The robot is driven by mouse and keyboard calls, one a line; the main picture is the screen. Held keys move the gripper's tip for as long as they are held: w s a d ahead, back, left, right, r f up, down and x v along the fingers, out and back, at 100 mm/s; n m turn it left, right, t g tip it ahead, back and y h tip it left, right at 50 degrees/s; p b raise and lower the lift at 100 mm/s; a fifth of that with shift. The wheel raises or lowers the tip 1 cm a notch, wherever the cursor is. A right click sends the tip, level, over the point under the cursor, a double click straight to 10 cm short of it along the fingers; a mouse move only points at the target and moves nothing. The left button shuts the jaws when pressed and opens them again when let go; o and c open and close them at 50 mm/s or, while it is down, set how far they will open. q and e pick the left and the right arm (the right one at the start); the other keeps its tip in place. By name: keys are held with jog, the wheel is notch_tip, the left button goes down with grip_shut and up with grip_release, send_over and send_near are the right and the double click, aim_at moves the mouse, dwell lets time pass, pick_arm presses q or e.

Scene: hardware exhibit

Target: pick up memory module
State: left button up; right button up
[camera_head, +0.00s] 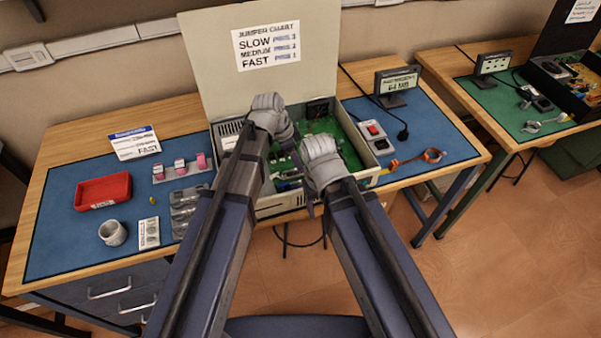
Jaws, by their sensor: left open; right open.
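I cannot make out a memory module for certain. An open beige computer case (357,148) with a green board (325,126) stands on the blue mat. My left gripper (291,147) is over the board, and my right gripper (312,205) is lower, at the case's near side. Both are open, but their fingers are small and dark here. My arms and wrists hide much of the case's inside. A grey tray with compartments (181,198) lies left of the case; its contents are unclear.
Left on the mat are a red tray (103,190), a grey cup (112,233), a white card (148,233) and a holder with pink pieces (180,169). Right are a red switch box (374,131), an orange-ended strap (433,155) and a 64 MB sign (397,81). The raised lid (215,60) stands behind.

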pick_arm(q)
jog(key=b+x, duration=0.3)
jog(key=x, duration=0.1)
jog(key=shift+a+f+b, duration=0.1)
jog(key=shift+f+b, duration=0.25)
jog(key=shift+r, duration=0.1)
grip_shut()
